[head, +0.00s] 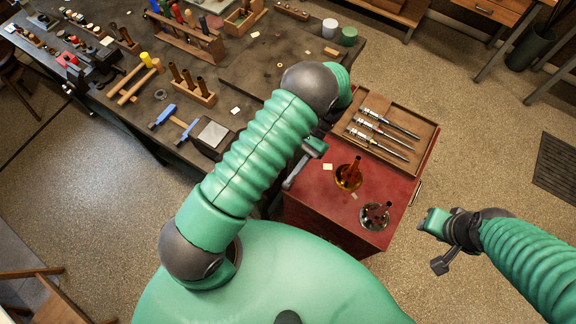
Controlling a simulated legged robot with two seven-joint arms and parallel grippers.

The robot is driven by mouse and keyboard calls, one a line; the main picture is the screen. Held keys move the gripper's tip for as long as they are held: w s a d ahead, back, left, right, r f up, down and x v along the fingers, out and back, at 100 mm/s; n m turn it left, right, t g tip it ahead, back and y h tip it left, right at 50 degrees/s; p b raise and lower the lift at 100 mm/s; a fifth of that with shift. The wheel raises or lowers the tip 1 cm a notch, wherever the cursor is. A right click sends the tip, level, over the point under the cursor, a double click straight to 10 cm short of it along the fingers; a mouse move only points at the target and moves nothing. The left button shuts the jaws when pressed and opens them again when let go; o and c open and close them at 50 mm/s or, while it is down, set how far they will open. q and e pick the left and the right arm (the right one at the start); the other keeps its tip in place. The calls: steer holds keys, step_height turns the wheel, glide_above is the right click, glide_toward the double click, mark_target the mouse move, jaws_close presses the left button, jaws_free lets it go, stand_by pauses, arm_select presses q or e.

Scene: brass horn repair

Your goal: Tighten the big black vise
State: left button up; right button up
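A black vise (104,67) sits at the near left edge of the dark workbench, far to the left of both grippers. It is small in the view, so its jaw gap and handle position cannot be made out. My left arm crosses the middle and bends downward. Its gripper (304,163) is beside the red cabinet's left edge, partly hidden by the arm, away from the vise. My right gripper (438,243) is over the floor to the right of the cabinet, with nothing visible in it. Finger opening is unclear on both.
The workbench (262,65) carries mallets (135,80), tool racks (190,35) and a blue clamp-like tool (175,122). The red cabinet (385,215) holds a wooden tray (425,125) of valve-like parts and two small horn-shaped pieces (349,175). Open floor lies left and right.

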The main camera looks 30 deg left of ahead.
arm_select(q)
steer(key=shift+w, duration=0.2)
steer(key=p+v, duration=0.3)
steer(key=v, duration=0.8)
steer(key=shift+w+r, duration=0.25)
steer(key=shift+d, duration=0.1)
stand_by(0.3)
